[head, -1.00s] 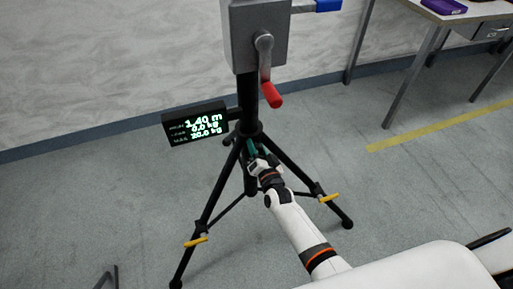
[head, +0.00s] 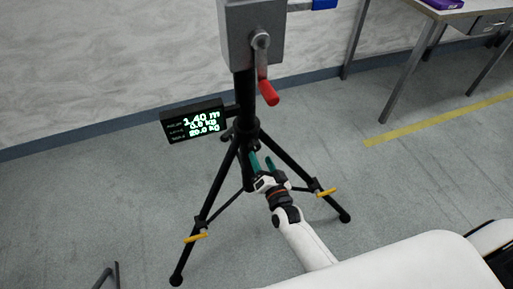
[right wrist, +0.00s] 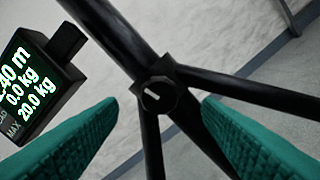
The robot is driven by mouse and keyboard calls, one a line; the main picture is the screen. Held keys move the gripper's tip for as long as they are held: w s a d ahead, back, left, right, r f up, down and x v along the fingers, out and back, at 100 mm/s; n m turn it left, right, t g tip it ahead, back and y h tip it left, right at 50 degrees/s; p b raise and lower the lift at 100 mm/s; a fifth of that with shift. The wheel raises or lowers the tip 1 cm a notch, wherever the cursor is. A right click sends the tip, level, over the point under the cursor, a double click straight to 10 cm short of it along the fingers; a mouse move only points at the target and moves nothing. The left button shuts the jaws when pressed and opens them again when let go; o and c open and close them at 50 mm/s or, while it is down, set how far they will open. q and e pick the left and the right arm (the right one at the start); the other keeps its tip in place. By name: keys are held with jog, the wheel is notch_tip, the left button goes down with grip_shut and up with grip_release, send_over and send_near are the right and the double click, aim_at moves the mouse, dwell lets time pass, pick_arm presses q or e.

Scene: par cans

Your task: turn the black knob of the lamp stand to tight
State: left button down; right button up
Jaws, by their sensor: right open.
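The lamp stand (head: 247,110) is a black tripod with a grey winch box (head: 238,45) and a red-handled crank (head: 268,92). Its black knob (right wrist: 156,95), with a short white mark, shows in the right wrist view at the hub where the legs meet. In the head view I cannot make out the knob clearly. My right gripper (head: 262,163) is open, its green fingers pointing at the hub from below. In the right wrist view its fingers (right wrist: 160,130) lie left and right of the knob, apart from it. My left gripper is not in view.
A display (head: 195,122) on the stand reads 1.40 m; it also shows in the right wrist view (right wrist: 28,88). Yellow clamps (head: 196,238) sit on the tripod legs. A table (head: 440,12) stands at the back right. The floor around the stand is mostly clear.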

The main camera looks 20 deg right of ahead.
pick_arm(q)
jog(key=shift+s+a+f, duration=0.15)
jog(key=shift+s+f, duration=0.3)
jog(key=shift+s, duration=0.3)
pick_arm(e)
jog(key=shift+s, duration=2.4)
jog(key=s+f+n+g+p, duration=0.6)
jog(key=s+f+g+p, duration=0.35)
jog(key=s+f, duration=0.85)
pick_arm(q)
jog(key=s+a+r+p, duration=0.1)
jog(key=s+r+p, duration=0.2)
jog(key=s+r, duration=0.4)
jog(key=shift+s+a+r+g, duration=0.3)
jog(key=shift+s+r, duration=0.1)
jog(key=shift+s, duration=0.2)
pick_arm(e)
jog(key=s+d+f+n+g, duration=0.1)
jog(key=s+d+f+g, duration=0.1)
jog(key=s, duration=0.5)
jog(key=s+d+f+n+g, duration=0.2)
jog(key=s+g, duration=0.1)
jog(key=s, duration=0.4)
jog(key=s+d+f+n+g, duration=0.1)
jog(key=s+d+f+g, duration=0.1)
jog(key=s, duration=0.6)
jog(key=shift+f+h, duration=0.3)
jog(key=shift+w+g, duration=0.1)
jog(key=shift+g, duration=0.15)
